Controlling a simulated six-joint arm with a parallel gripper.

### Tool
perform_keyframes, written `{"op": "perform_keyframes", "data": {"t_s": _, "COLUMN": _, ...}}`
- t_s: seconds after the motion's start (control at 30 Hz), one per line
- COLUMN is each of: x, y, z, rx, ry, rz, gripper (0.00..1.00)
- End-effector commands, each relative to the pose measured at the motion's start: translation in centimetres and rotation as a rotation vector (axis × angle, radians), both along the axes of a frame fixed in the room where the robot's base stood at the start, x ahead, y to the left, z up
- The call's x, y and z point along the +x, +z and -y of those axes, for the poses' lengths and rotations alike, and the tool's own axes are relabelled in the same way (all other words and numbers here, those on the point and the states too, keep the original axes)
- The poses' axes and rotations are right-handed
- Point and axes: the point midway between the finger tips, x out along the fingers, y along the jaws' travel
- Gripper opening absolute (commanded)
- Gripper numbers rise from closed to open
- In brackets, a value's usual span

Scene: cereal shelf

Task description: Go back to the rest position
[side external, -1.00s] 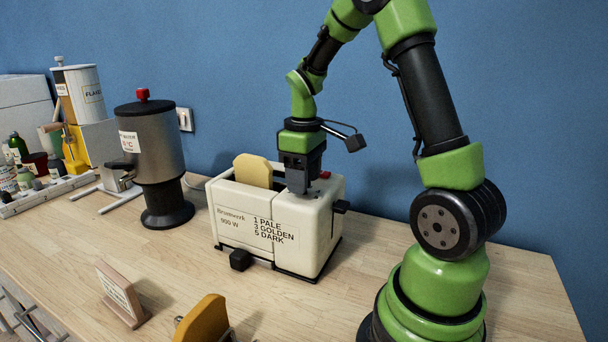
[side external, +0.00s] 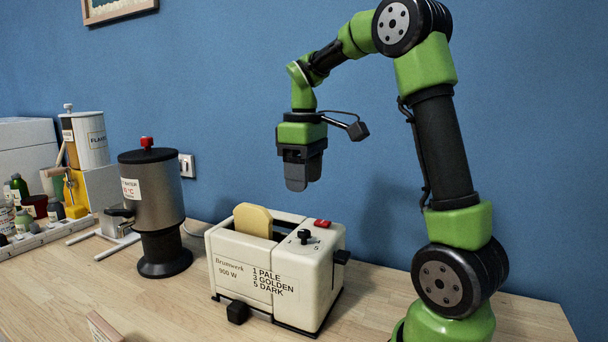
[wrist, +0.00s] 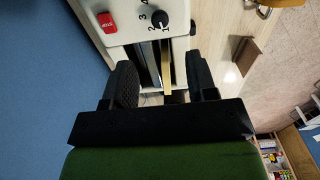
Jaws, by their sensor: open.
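My gripper (side external: 297,186) hangs in the air above the right part of the cream toaster (side external: 240,270), pointing down and touching nothing. In the wrist view, its two dark fingers stand apart with nothing held between them (wrist: 160,65). A pale slice of bread (side external: 253,220) stands upright in a slot of the toaster, its top sticking out. The slice also shows edge-on in the wrist view (wrist: 167,68). The toaster's top has a black dial (side external: 304,236) and a red stop button (side external: 322,224).
A steel water heater (side external: 150,190) stands left of the toaster. A flakes dispenser (side external: 90,140) and several bottles (side external: 20,190) are farther left. A small wooden stand (side external: 103,328) is at the front edge. The air around my gripper is clear.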

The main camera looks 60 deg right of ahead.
Motion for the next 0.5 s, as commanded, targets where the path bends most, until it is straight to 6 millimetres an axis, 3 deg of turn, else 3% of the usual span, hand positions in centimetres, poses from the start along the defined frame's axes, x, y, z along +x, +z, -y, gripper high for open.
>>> {"op": "perform_keyframes", "data": {"t_s": 0.33, "x": 0.0, "y": 0.1, "z": -0.3, "rx": -0.002, "ry": -0.001, "rz": 0.007, "gripper": 0.52}}
{"op": "perform_keyframes", "data": {"t_s": 0.5, "x": -0.8, "y": 1.7, "z": -3.6, "rx": -0.013, "ry": -0.035, "rz": 0.101, "gripper": 0.52}}
